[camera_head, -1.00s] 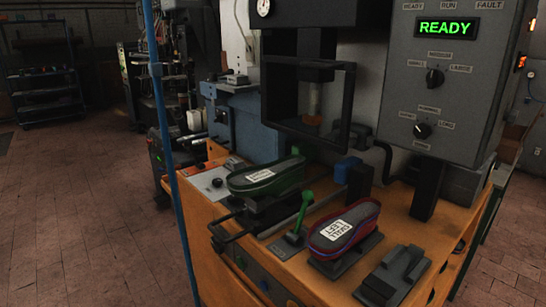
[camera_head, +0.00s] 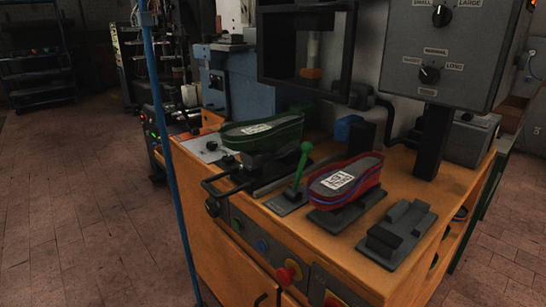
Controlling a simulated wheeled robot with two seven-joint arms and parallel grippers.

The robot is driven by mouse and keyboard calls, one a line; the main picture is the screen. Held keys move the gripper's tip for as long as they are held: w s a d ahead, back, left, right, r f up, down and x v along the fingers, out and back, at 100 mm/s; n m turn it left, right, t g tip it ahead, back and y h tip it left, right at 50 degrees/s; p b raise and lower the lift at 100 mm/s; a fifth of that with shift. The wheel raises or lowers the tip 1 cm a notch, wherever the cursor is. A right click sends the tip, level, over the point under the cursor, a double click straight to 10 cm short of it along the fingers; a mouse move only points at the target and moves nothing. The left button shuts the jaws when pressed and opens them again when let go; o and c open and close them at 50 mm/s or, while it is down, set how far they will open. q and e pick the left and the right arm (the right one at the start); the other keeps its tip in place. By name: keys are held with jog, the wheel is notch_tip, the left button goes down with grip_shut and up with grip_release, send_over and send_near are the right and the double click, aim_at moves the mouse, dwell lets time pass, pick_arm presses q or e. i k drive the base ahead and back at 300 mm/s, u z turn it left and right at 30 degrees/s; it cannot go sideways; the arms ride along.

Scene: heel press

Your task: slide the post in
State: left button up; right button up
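A green shoe form (camera_head: 262,132) with a white label sits on a dark carriage (camera_head: 258,162), which I take to be the post. The carriage stands out on its slide toward the bench front, ahead of the press frame (camera_head: 305,85). A black bar handle (camera_head: 216,186) sticks out at its front left. A lever with a green knob (camera_head: 304,147) stands upright to the right of the slide. Neither of my grippers is in view.
A red shoe form (camera_head: 345,178) with a white label sits on a dark stand to the right. An empty dark stand (camera_head: 398,230) is beside it. A grey control box (camera_head: 440,50) with knobs rises behind. A blue pole (camera_head: 168,150) crosses the left foreground.

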aim_at(258, 171)
jog(key=z, duration=0.1)
jog(key=k, duration=0.45)
jog(key=u, duration=1.1)
jog(key=i, duration=1.65)
jog(key=z, duration=0.9)
